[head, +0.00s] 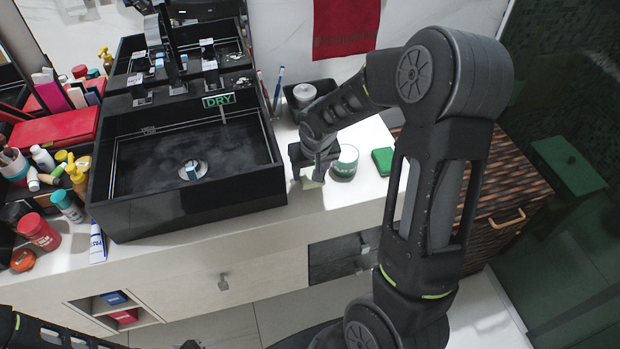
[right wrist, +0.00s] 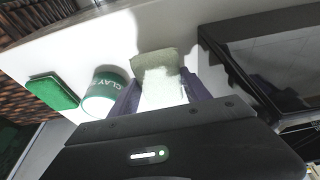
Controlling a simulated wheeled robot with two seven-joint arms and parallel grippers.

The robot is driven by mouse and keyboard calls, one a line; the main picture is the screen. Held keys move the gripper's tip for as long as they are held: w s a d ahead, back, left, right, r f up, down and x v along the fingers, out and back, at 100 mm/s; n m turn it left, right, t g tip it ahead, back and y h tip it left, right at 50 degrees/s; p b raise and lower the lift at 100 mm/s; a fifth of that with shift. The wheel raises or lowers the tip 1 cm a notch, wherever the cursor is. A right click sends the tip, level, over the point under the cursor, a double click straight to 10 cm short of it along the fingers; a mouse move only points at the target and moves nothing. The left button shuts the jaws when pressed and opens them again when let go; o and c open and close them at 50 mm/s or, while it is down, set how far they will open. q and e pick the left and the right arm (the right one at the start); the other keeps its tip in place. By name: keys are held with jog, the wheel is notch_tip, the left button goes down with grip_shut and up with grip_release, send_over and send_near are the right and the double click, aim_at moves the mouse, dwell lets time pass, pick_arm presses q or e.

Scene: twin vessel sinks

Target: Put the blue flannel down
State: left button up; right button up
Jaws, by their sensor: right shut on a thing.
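My right gripper (head: 314,176) is low over the white counter, between the black basin and a white and green tub. It is shut on a pale, greenish-white thing (right wrist: 160,82), which also shows under the fingers in the head view (head: 312,183). The held thing looks pale, not blue, and I cannot tell whether it is a flannel or whether it touches the counter. A small blue thing (head: 114,297) lies in the open cubby under the counter; I cannot tell if it is cloth. My left gripper is not clearly in view.
The tub (head: 345,161), marked CLAY, stands close beside my right gripper; it also shows in the wrist view (right wrist: 104,92). A green block (head: 383,160) lies further right. The black basin (head: 190,215) is left. Bottles crowd the far left. A red towel (head: 345,25) hangs behind.

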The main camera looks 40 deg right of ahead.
aim_at(311, 181)
jog(key=shift+f, duration=0.2)
notch_tip(311, 181, down, 4)
jog(key=shift+r, duration=0.25)
jog(key=shift+s+a+f+b, duration=0.1)
jog(key=shift+s+f+b, duration=0.2)
jog(key=shift+f+b, duration=0.35)
jog(key=o, duration=1.2)
jog(key=shift+s, duration=0.15)
jog(key=shift+o, duration=0.6)
jog(key=shift+r+p, duration=0.7)
jog(key=shift+p, duration=0.25)
jog(key=shift+r+b, duration=0.35)
jog(key=shift+r, duration=0.05)
jog(key=v, duration=1.1)
jog(key=shift+w, duration=0.2)
